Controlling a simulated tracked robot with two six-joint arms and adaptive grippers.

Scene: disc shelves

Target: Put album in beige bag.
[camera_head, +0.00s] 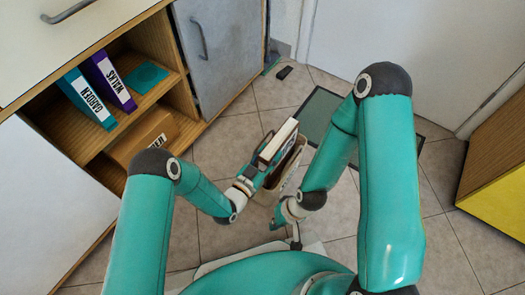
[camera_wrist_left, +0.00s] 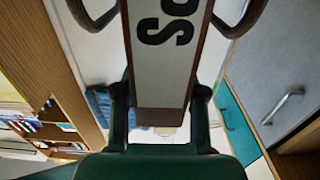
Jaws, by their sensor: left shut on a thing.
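My left gripper (camera_head: 257,173) is shut on an album (camera_head: 278,141), which has a pale spine and dark reddish-brown covers. In the left wrist view, the album (camera_wrist_left: 167,75) stands between my two fingers, with large dark letters on its spine. In the head view, the beige bag (camera_head: 293,163) stands beside and behind the album, partly hidden by it and by my arms. I cannot tell whether the album's lower end is inside the bag. My right gripper (camera_head: 284,216) is low, just below the bag in the picture; its fingers are too unclear to judge.
A wooden shelf (camera_head: 95,140) at the left holds a teal GARDEN binder (camera_head: 86,100), a purple WALKS binder (camera_head: 112,83) and a brown box (camera_head: 140,137). A grey cabinet door (camera_head: 222,55) stands beside it. A dark mat (camera_head: 322,110) lies behind the bag. A yellow-fronted cabinet (camera_head: 500,215) is at right.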

